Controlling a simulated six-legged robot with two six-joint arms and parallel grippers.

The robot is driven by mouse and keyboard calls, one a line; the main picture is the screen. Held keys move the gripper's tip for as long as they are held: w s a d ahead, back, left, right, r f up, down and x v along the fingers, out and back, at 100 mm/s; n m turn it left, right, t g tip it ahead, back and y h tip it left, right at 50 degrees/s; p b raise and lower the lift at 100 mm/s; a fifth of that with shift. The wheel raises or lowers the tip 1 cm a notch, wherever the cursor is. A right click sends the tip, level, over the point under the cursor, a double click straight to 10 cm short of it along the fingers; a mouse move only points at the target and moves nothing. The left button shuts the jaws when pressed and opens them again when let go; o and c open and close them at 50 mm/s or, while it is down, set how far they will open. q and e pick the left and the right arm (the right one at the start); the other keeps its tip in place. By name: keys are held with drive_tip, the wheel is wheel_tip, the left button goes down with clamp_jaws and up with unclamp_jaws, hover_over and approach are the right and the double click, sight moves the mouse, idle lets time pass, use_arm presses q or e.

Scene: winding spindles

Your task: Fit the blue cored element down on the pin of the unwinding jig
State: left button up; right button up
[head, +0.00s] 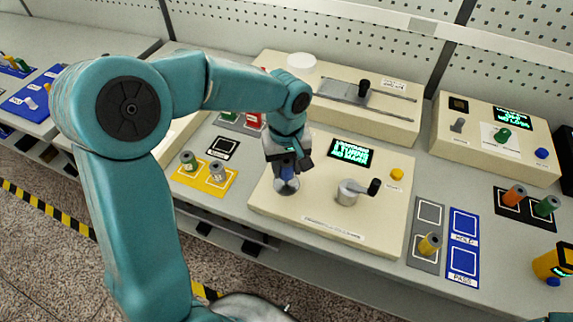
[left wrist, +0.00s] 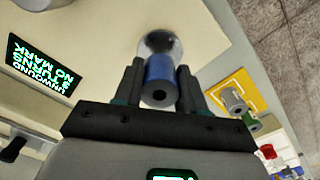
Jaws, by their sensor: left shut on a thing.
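My left gripper (head: 287,163) is over the left part of the unwinding jig (head: 330,221), a cream board with a lit display and a crank. It is shut on the blue cored element (left wrist: 160,80). In the left wrist view the element sits between the two dark fingers, its dark core hole facing the camera. A round, shiny grey seat (head: 286,185) lies directly below the element in the head view. The pin is hidden by the element and gripper, so I cannot tell whether the element is around it. My right gripper is not in view.
The crank (head: 350,192) stands right of the gripper, with a yellow button (head: 397,174) beyond. A yellow tray (head: 204,180) with grey-topped spindles is to the left. A grey tray (head: 424,246) with a yellow spindle and a blue tray (head: 463,249) are to the right.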

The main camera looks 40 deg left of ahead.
sight(287, 175)
use_arm(q)
drive_tip(key=shift+f, duration=0.2)
drive_tip(key=shift+f+b, duration=0.3)
drive_tip(key=shift+b, duration=0.15)
drive_tip(key=shift+f+b, duration=1.15)
drive_tip(key=shift+f, duration=0.1)
drive_tip(key=o, duration=1.2)
drive_tip(key=shift+c, duration=0.2)
wheel_tip(287, 175, up, 16)
drive_tip(key=shift+r+p, duration=0.2)
drive_tip(key=shift+p, duration=0.25)
